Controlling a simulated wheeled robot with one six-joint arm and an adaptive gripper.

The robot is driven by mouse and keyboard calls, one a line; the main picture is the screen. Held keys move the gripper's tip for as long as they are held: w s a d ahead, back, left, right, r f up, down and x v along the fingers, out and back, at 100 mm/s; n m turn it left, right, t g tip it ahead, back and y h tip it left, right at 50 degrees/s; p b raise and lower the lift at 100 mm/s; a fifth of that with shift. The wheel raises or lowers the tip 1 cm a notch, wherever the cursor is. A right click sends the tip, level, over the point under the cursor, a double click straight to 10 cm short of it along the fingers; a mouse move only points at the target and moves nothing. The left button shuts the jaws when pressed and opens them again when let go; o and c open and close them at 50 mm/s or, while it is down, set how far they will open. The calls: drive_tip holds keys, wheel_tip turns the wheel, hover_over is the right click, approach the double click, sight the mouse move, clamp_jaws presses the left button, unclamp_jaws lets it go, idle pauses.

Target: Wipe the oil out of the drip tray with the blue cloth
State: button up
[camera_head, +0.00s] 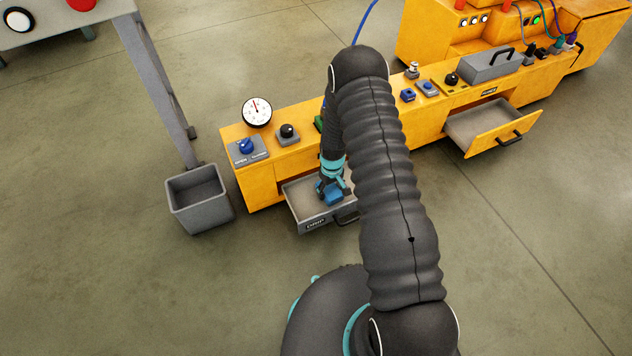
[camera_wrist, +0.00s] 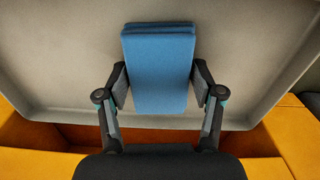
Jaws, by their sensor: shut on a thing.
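The blue cloth (camera_wrist: 158,72) is a folded pad between the fingers of my gripper (camera_wrist: 160,90), which is shut on its two sides. In the head view the cloth (camera_head: 329,192) shows just below my gripper (camera_head: 330,184), over the grey drip tray (camera_head: 293,204). The tray is pulled out from the orange cabinet and has a "DRIP" label on its front. In the wrist view the tray (camera_wrist: 60,60) has a pale bare floor around the cloth, with no dark oil patch that I can make out. I cannot tell whether the cloth touches the floor. My arm hides the tray's right part.
A grey open bin (camera_head: 199,200) stands left of the orange cabinet (camera_head: 238,178). A gauge (camera_head: 257,111) and several knobs sit on the cabinet top. An open drawer (camera_head: 492,125) juts out at right, below a grey toolbox (camera_head: 491,65). The floor in front is clear.

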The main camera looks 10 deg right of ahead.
drive_tip(key=shift+s+a, duration=0.15)
drive_tip(key=shift+a, duration=0.3)
drive_tip(key=shift+s+a+b, duration=0.2)
drive_tip(key=shift+s+a, duration=0.05)
drive_tip(key=shift+a, duration=0.5)
drive_tip(key=shift+s+a+b, duration=0.2)
drive_tip(key=shift+a, duration=0.55)
drive_tip(key=r, duration=0.1)
drive_tip(key=r+p, duration=0.1)
drive_tip(key=r, duration=0.2)
drive_tip(key=shift+s+a+r+p, duration=0.1)
drive_tip(key=shift+a+r+p, duration=0.15)
drive_tip(key=shift+p, duration=0.15)
drive_tip(key=shift+r+p, duration=0.85)
drive_tip(key=shift+r, duration=1)
